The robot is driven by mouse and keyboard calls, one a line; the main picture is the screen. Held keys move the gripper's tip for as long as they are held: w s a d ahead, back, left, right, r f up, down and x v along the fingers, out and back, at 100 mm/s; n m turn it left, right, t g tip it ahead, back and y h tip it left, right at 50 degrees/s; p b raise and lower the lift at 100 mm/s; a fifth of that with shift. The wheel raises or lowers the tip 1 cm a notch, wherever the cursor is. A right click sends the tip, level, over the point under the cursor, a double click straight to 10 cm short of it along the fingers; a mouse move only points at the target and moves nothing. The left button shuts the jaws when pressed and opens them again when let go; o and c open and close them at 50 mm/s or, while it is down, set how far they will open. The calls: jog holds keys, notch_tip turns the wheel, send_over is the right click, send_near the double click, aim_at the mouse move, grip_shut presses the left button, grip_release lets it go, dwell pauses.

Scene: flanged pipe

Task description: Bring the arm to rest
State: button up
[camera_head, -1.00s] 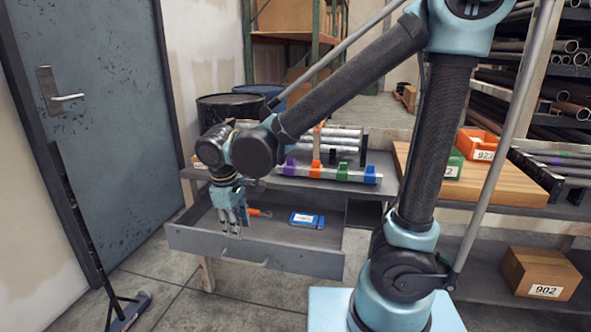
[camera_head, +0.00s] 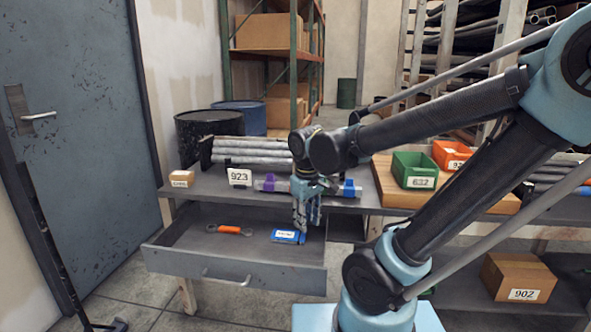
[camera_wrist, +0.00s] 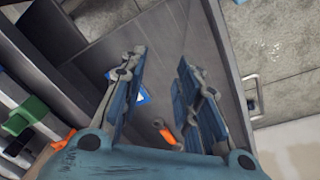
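My gripper (camera_head: 307,222) hangs pointing down, near the right side of an open drawer (camera_head: 178,262). In the wrist view its two fingers (camera_wrist: 160,78) are apart with nothing between them, so it is open and empty. In the head view it overlaps the right end of a blue box with a white label (camera_head: 287,236) in the drawer. The box is partly hidden behind a finger in the wrist view (camera_wrist: 141,97). I cannot tell the height of the fingertips above it. An orange-handled tool (camera_head: 230,230) lies farther left in the drawer.
A green bin (camera_head: 414,170) stands to the right. A door (camera_head: 75,120) is at left.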

jog(key=s+d+f+m, duration=0.2)
jog(key=s+d+m, duration=0.1)
jog(key=d, duration=0.5)
jog(key=s+d+f+m, duration=0.2)
jog(key=d+m, duration=0.2)
jog(key=d, duration=0.3)
jog(key=shift+s+d+f+m+t, duration=0.3)
jog(key=shift+s+d+f, duration=0.05)
jog(key=shift+s+f, duration=0.05)
jog(key=shift+s, duration=0.1)
